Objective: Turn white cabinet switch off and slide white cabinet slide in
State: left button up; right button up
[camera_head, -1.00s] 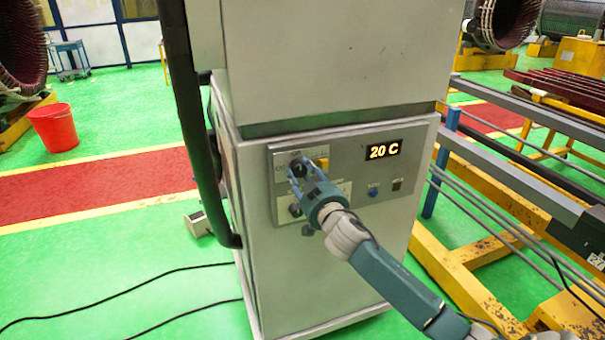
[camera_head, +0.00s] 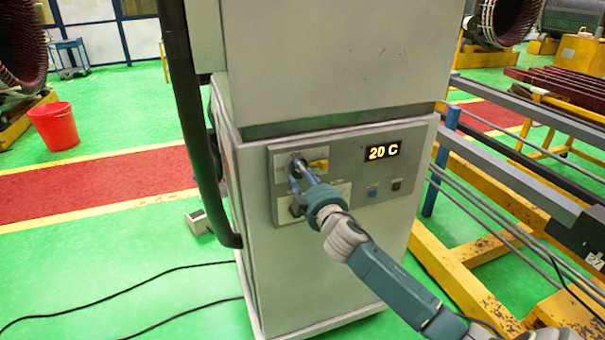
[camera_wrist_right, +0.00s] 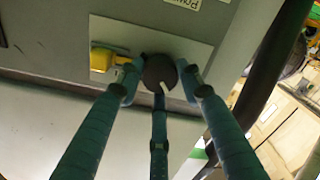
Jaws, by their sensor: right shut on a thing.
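The white cabinet (camera_head: 330,270) stands in the middle of the head view, with a grey control panel on its front. A lit display (camera_head: 384,150) reads 20 C. My right gripper (camera_head: 297,168) is at the panel's upper left plate. In the right wrist view its fingers (camera_wrist_right: 160,84) are shut around a round black knob (camera_wrist_right: 159,69) with a white mark. A yellow part (camera_wrist_right: 101,60) sits beside the knob, apart from the fingers; it also shows in the head view (camera_head: 318,164). My gripper partly hides the lower plate. I cannot make out the slide. My left gripper is out of view.
A blue button (camera_head: 373,192) and a dark switch (camera_head: 396,185) sit right of the gripper. A black hose (camera_head: 190,120) runs down the cabinet's left side. A yellow frame (camera_head: 470,270) stands close on the right. Cables (camera_head: 120,297) lie on the green floor at left.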

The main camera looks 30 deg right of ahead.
jog(key=shift+a+r+n+p, duration=0.15)
jog(key=shift+n+p, duration=0.25)
jog(key=shift+n, duration=1.95)
jog(key=shift+a+r+n+p, duration=0.1)
jog(key=shift+n+p, duration=0.3)
jog(key=shift+n, duration=1.95)
jog(key=shift+f, duration=0.15)
jog(key=o, duration=1.1)
jog(key=shift+a+f, duration=0.1)
jog(key=shift+o, duration=0.2)
jog(key=shift+w+a, duration=0.15)
